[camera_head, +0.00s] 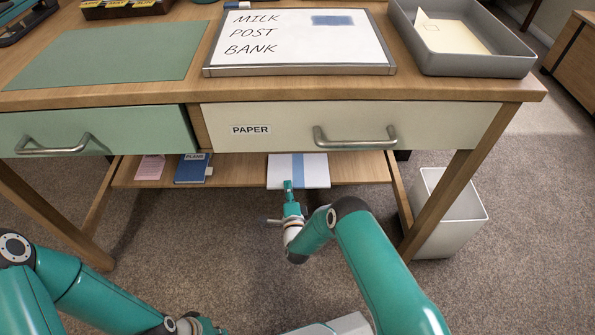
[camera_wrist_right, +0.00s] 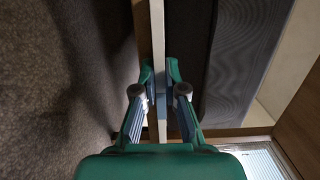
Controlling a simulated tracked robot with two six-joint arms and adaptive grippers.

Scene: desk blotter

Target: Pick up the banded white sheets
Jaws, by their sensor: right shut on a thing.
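The banded white sheets (camera_head: 315,172) are a white stack with a blue band, at the front of the low shelf under the desk. In the head view my right gripper (camera_head: 289,187) is at their front edge, over the band. In the right wrist view the sheets (camera_wrist_right: 157,35) show edge-on, and my right gripper (camera_wrist_right: 160,72) has one finger on each side, shut on them at the band. The stack looks flat and close to the shelf board; I cannot tell whether it touches.
The low shelf (camera_head: 240,171) also holds a blue book (camera_head: 192,170) marked PLANS and a pink pad (camera_head: 150,167). Above hangs the shut PAPER drawer (camera_head: 420,122). A desk leg (camera_head: 465,170) and a white bin (camera_head: 447,215) stand at right. Floor in front is clear.

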